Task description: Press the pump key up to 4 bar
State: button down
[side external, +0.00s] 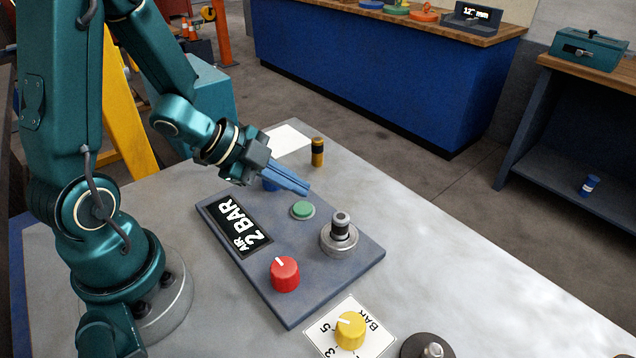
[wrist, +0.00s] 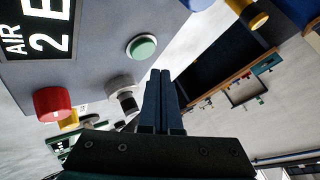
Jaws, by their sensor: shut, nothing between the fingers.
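A grey control panel (side external: 328,272) lies on the table; its black display (side external: 240,228) reads "AIR 2 BAR". The display is partly cut off in the wrist view (wrist: 38,30). On the panel are a round green key (side external: 302,210), a red knob (side external: 285,274) with a white mark, and a black-and-grey plunger in a metal collar (side external: 339,238). A blue part (side external: 270,185) is mostly hidden behind my gripper. No label shows which one is the pump key. The green key also shows in the wrist view (wrist: 143,46). My gripper (side external: 306,190) is shut and empty, its blue fingers above and apart from the green key.
A yellow knob (side external: 350,330) stands on a white card marked "BAR" in front of the panel. A metal fitting (side external: 432,350) is at the front edge. Behind are a black-and-yellow cylinder (side external: 317,152) and a white sheet (side external: 288,139). The table's right side is clear.

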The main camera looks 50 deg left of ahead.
aim_at(310, 205)
jog(key=shift+a+f, duration=0.1)
jog(key=shift+f, duration=0.55)
jog(key=shift+f, duration=0.15)
dwell(1.6)
jog(key=shift+f, duration=0.25)
jog(key=shift+f, duration=0.45)
dwell(0.6)
jog(key=shift+r, duration=0.9)
jog(key=shift+r, duration=2.5)
